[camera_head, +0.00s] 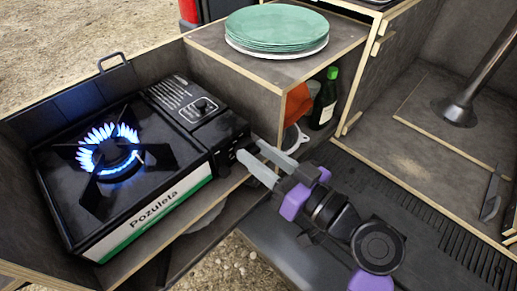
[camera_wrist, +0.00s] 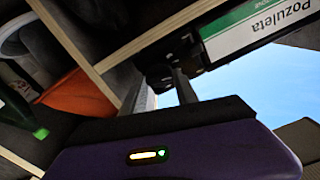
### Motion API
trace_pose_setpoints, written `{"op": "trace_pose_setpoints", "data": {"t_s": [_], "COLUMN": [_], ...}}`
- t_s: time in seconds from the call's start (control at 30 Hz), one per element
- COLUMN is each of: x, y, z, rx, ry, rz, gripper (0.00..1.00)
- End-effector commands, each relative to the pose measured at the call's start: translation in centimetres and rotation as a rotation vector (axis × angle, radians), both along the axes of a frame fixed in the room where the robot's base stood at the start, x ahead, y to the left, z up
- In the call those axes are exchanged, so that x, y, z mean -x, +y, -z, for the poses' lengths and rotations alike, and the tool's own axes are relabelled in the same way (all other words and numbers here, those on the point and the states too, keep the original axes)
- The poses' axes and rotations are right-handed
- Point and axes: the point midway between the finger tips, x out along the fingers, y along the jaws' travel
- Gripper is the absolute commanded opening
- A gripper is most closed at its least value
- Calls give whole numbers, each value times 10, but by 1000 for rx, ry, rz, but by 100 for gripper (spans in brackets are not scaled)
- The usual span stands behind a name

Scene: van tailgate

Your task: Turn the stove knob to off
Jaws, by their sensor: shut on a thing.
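The black camping stove (camera_head: 140,150) sits in the left compartment, and its burner (camera_head: 112,150) is lit with a ring of blue flame. Its front panel reads "Pozuleta". The black stove knob (camera_head: 243,144) is at the right end of the front face, partly hidden by the fingers. My gripper (camera_head: 251,150) reaches in from the right, its two pale fingers shut on the knob. In the wrist view, my gripper (camera_wrist: 176,74) shows its fingers reaching to the dark end of the stove (camera_wrist: 250,30). The knob's exact angle cannot be told.
Green plates (camera_head: 277,25) are stacked on the wooden box behind. A green bottle (camera_head: 325,100) and an orange item (camera_head: 298,103) are in the cubby below them. A wooden compartment wall (camera_head: 370,75) stands to the right. The space in front of the stove is open.

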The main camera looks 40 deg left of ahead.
Motion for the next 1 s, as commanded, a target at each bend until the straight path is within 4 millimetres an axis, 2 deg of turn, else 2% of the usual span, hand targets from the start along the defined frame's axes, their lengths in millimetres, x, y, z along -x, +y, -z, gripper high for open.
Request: {"op": "trace_pose_setpoints", "data": {"t_s": [1.0], "x": [-3], "y": [-1], "z": [0], "rx": [-65], "ry": [958], "rz": [3], "gripper": [0]}}
